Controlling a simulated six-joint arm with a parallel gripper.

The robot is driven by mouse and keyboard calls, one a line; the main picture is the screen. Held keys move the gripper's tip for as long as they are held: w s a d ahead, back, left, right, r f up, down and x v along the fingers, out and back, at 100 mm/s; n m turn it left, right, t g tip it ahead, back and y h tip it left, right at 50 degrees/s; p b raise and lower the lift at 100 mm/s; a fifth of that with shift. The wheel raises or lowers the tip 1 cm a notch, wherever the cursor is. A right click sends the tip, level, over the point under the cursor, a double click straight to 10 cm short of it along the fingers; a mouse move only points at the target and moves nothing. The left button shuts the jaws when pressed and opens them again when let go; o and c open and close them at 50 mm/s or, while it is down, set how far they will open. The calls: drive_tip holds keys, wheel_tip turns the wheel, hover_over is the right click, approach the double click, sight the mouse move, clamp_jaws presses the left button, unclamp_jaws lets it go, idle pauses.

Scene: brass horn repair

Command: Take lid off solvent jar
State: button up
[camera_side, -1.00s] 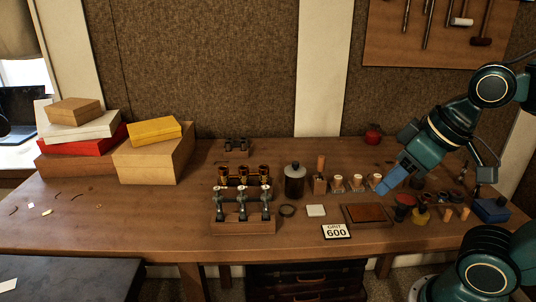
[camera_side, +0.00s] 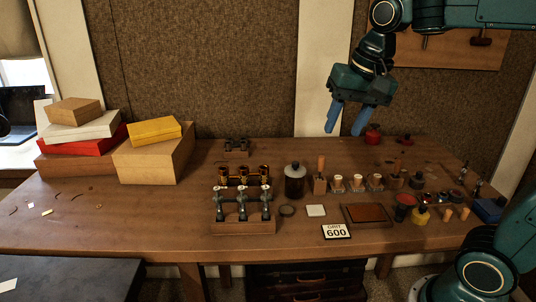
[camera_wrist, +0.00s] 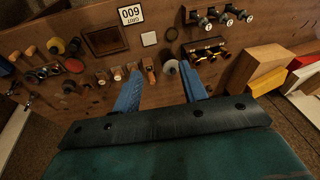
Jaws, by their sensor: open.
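A dark brown jar (camera_side: 294,187), which looks like the solvent jar, stands upright near the middle of the table. Its grey lid (camera_side: 294,166) sits on top. My gripper (camera_side: 344,131) is open and empty, above the back of the table, higher than the jar and to its right in the side view. In the wrist view the round lid (camera_wrist: 170,67) shows just beyond and between the blue fingertips (camera_wrist: 161,72), with a clear gap. Nothing covers the jar in the side view.
A wooden block with an upright handle (camera_side: 320,183) stands close right of the jar. A rack of brass-coloured cylinders (camera_side: 243,178) and a valve stand (camera_side: 243,227) are to its left. A dark ring (camera_side: 287,210) lies in front. Stacked boxes (camera_side: 154,152) fill the left.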

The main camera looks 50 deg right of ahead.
drive_tip(key=w+d+f+m+g, duration=0.1)
drive_tip(key=w+d+m, duration=0.3)
drive_tip(key=w, duration=0.4)
drive_tip(key=w+d+f+m+g, duration=0.2)
drive_tip(key=w+d+f+m, duration=0.1)
drive_tip(key=w+m, duration=0.4)
drive_tip(key=shift+w+d+m, duration=0.3)
drive_tip(key=shift+w+d, duration=0.25)
drive_tip(key=shift+w, duration=0.6)
drive_tip(key=shift+f, duration=0.1)
hover_over(295, 162)
drive_tip(key=f, duration=0.8)
drive_tip(key=shift+w+d+f, duration=0.1)
drive_tip(key=shift+d+f, duration=0.1)
drive_tip(key=shift+f, duration=0.15)
drive_tip(key=shift+a+f, duration=0.15)
drive_tip(key=shift+f, duration=2.35)
